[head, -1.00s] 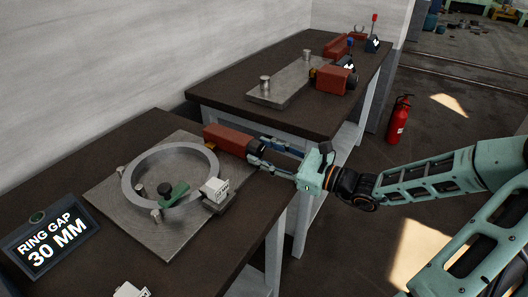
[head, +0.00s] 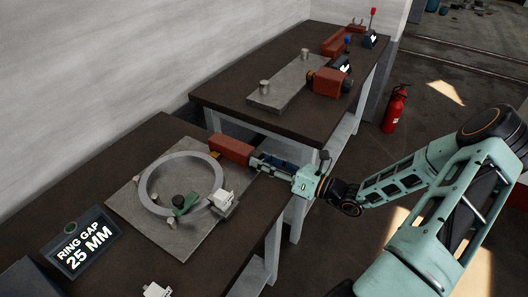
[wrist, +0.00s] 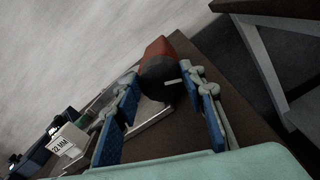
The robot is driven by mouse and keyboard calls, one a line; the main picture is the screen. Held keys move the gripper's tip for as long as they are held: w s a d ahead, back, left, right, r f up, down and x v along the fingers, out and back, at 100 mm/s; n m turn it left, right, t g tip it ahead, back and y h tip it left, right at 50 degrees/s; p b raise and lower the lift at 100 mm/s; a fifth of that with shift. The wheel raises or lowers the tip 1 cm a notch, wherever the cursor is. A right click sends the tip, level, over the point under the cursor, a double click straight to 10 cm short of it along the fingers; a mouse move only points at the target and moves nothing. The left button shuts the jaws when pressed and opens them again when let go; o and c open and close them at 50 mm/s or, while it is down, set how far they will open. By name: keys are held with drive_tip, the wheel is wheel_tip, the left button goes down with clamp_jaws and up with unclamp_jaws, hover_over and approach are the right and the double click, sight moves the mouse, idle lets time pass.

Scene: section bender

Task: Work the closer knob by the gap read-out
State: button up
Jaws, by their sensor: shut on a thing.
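The gap read-out (head: 82,246) at the lower left of the head view shows "RING GAP 25 MM". The closer knob is a dark round knob (wrist: 158,74) on the end of a red block (head: 231,149) at the edge of the near bench's plate. My gripper (head: 258,160) is shut on the knob, with blue-padded fingers on either side of it in the wrist view. The fingers mostly hide the knob in the head view. A grey metal ring (head: 148,190) lies on the plate (head: 180,238), with a green piece (head: 186,204) at its near side.
A white label block (head: 222,199) stands beside the ring; its wrist-view face (wrist: 68,141) seems to read 22 MM. A second bench (head: 225,97) behind carries another red block with a knob (head: 326,82). A red fire extinguisher (head: 395,110) stands on the floor.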

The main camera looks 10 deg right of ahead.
drive_tip(key=shift+m+p, duration=0.7)
drive_tip(key=shift+m, duration=0.1)
drive_tip(key=o, duration=1.2)
drive_tip(key=v, duration=1.2)
